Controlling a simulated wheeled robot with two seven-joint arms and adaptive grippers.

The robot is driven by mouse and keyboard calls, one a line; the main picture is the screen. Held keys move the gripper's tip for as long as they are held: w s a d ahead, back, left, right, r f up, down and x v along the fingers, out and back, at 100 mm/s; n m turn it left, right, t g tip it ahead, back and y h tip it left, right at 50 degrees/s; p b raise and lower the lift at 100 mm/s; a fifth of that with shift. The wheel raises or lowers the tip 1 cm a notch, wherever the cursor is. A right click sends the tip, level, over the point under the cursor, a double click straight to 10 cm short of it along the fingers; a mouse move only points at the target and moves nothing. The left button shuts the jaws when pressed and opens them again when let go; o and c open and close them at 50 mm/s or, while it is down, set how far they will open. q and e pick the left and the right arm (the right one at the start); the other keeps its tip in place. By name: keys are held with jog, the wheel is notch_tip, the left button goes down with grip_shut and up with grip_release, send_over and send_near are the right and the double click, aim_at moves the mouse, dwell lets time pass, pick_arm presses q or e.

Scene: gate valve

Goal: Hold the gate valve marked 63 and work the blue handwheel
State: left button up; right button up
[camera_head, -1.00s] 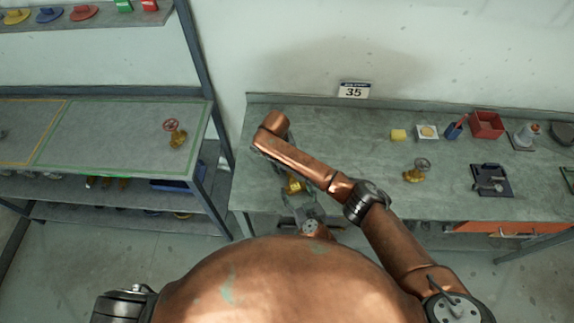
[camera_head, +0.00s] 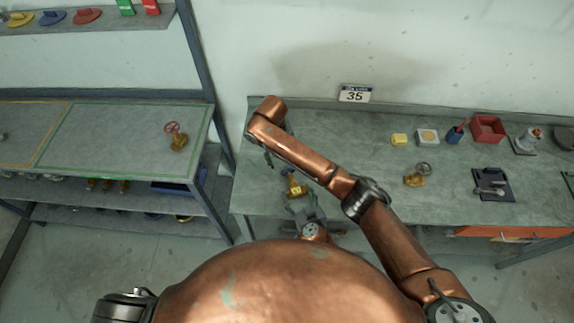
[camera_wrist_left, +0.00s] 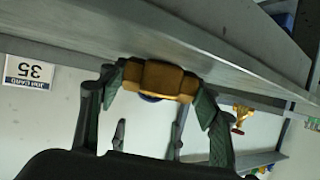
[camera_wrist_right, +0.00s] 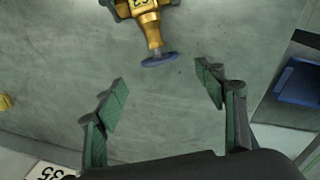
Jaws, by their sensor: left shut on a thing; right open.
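The brass gate valve marked 63 (camera_wrist_right: 144,5) has a blue handwheel (camera_wrist_right: 159,59) at the end of its stem. My left gripper (camera_wrist_left: 155,88) is shut on the valve's brass body (camera_wrist_left: 160,79); the wheel is mostly hidden behind it there. In the head view the valve (camera_head: 294,188) is held near the bench's front left edge by my left gripper (camera_head: 298,203). My right gripper (camera_wrist_right: 164,84) is open and empty, its fingertips just short of the handwheel, on either side of its line.
A brass valve with a dark wheel (camera_head: 416,176) stands on the bench (camera_head: 350,218). A red-wheeled valve (camera_head: 177,138) stands on the left table. A yellow block (camera_head: 399,139), red bin (camera_head: 487,128) and dark fixture (camera_head: 491,184) occupy the bench's right side. A card reading 35 (camera_head: 354,94) is behind.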

jog(key=r, duration=0.4)
jog(key=shift+s+a, duration=0.1)
jog(key=shift+a, duration=0.15)
pick_arm(q)
jog(key=o, duration=1.4)
jog(key=shift+c, duration=0.2)
jog(key=shift+s, duration=0.1)
